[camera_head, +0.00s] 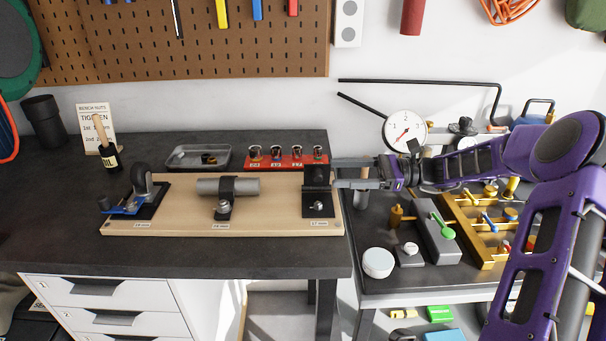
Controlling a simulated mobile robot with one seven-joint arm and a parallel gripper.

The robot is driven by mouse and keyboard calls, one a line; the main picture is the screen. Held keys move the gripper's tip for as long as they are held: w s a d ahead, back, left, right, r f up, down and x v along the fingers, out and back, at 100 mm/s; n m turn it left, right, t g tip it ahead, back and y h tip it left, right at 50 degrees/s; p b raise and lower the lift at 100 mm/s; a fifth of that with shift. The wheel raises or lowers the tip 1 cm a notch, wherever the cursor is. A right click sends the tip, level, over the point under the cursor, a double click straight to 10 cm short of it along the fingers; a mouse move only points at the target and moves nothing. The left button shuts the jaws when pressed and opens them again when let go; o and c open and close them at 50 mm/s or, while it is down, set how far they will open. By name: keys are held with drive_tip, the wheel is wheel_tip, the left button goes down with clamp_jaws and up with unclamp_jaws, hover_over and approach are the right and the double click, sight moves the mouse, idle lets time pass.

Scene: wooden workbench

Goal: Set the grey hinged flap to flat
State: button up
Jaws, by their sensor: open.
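I cannot clearly make out a grey hinged flap. A dark upright plate (317,177) stands at the right end of the wooden board (270,223), with a bolt at its foot; I cannot tell if it is hinged. My gripper (336,173) reaches in from the right, its two grey fingers spread and pointing left. The fingertips are close to the right side of that plate; whether they touch is unclear. Nothing shows between the fingers. On the right bench, a long grey block (437,243) carries a green lever (443,229).
A grey pipe (240,187) in a black clamp and a blue-handled fixture (128,209) sit on the board. Behind are a metal tray (187,163) and a red socket rack (275,163). A round gauge (405,131) and a yellow rack (468,240) flank my arm. The dark bench at left front is clear.

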sight(313, 174)
drive_tip(key=a, duration=0.9)
drive_tip(key=shift+f+b, duration=0.1)
drive_tip(key=shift+b, duration=0.2)
clamp_jaws()
drive_tip(key=shift+f, duration=0.15)
idle(0.8)
